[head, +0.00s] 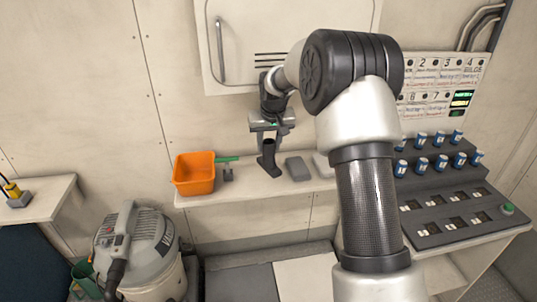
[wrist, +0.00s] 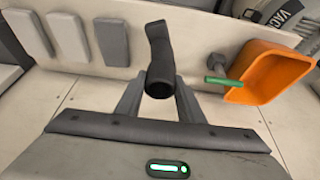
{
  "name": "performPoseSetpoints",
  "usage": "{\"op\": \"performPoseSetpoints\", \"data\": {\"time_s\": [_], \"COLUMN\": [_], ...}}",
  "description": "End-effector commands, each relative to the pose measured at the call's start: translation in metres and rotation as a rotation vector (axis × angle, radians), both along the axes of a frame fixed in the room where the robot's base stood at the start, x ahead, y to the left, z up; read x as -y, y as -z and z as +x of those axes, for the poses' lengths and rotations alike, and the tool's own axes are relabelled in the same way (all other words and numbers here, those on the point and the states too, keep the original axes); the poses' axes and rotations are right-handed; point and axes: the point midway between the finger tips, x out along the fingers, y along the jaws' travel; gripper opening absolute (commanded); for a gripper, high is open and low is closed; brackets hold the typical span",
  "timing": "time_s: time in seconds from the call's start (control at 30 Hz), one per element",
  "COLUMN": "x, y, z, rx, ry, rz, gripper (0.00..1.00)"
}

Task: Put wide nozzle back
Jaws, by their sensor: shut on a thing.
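A dark nozzle (head: 268,160) with an upright tube and a bent, wider foot is at the wall shelf (head: 250,194). My gripper (head: 270,127) is above it, pointing down, with its fingers at the tube's upper end. In the wrist view my gripper (wrist: 158,92) has one finger on each side of the open tube end of the nozzle (wrist: 160,48), shut on it. The foot is at or just above the shelf top; I cannot tell whether it touches.
An orange bin (head: 194,175) stands left on the shelf, beside a green-handled tool (head: 227,160). Grey blocks (head: 298,168) lie to the right of the nozzle. A vacuum cleaner (head: 138,250) stands on the floor at lower left. A sloped panel with blue-capped items (head: 420,140) is at right.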

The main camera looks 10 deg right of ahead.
Motion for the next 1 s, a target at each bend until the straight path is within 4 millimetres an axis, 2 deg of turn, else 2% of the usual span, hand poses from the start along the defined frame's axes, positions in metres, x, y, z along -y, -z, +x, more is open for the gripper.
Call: {"op": "performPoseSetpoints", "data": {"time_s": [0.17, 0.4, 0.5, 0.87, 0.9, 1.0], "x": [0.000, 0.000, 0.000, 0.000, 0.000, 0.000], "y": [0.013, 0.050, 0.054, 0.060, 0.060, 0.059], "z": [0.000, 0.001, 0.008, 0.008, 0.008, 0.008], "rx": [0.000, 0.001, 0.003, 0.003, 0.003, 0.003], "ry": [0.001, 0.001, 0.001, 0.001, 0.001, 0.001], "rz": [0.000, 0.000, 0.000, 0.000, 0.000, 0.000], "gripper": [0.00, 0.00, 0.00, 0.00, 0.36, 0.53]}}
